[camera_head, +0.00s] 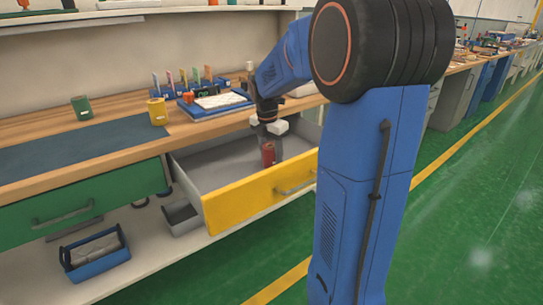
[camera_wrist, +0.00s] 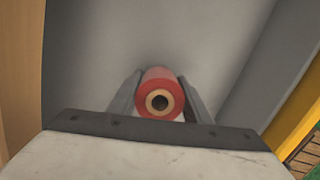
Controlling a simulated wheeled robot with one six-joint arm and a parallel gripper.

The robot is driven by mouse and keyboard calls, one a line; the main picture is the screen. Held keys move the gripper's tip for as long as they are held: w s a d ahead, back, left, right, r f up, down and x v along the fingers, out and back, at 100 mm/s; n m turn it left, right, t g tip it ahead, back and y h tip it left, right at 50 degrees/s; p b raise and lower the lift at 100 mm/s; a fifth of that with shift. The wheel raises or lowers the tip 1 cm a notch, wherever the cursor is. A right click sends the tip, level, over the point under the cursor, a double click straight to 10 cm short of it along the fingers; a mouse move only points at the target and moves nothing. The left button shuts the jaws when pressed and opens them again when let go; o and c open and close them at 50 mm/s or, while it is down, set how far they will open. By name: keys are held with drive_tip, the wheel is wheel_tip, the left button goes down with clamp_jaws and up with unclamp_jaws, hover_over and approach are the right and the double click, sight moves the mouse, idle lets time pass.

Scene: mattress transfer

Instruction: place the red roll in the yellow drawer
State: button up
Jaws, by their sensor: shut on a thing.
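The yellow drawer (camera_head: 262,198) is pulled open below the workbench, and its grey inside shows. My gripper (camera_head: 268,145) points down into the drawer and is shut on the red roll (camera_head: 268,154). In the wrist view the red roll (camera_wrist: 161,92) stands between the two fingers of my gripper (camera_wrist: 161,100), end-on, with a tan core. The grey drawer floor shows behind it and the yellow drawer front (camera_wrist: 299,112) is at the right. I cannot tell whether the roll touches the floor.
A green roll (camera_head: 82,108) and a yellow roll (camera_head: 157,111) stand on the bench top. A blue tray (camera_head: 212,104) lies behind the drawer. The green drawer (camera_head: 83,208) at left is shut. A blue tote (camera_head: 95,255) sits on the lower shelf.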

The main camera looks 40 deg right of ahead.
drive_tip(key=o, duration=1.2)
drive_tip(key=shift+o, duration=0.2)
drive_tip(key=r, duration=0.4)
drive_tip(key=a+r, duration=0.1)
drive_tip(key=r, duration=0.7)
drive_tip(key=shift+s+a, duration=0.15)
drive_tip(key=shift+a, duration=0.05)
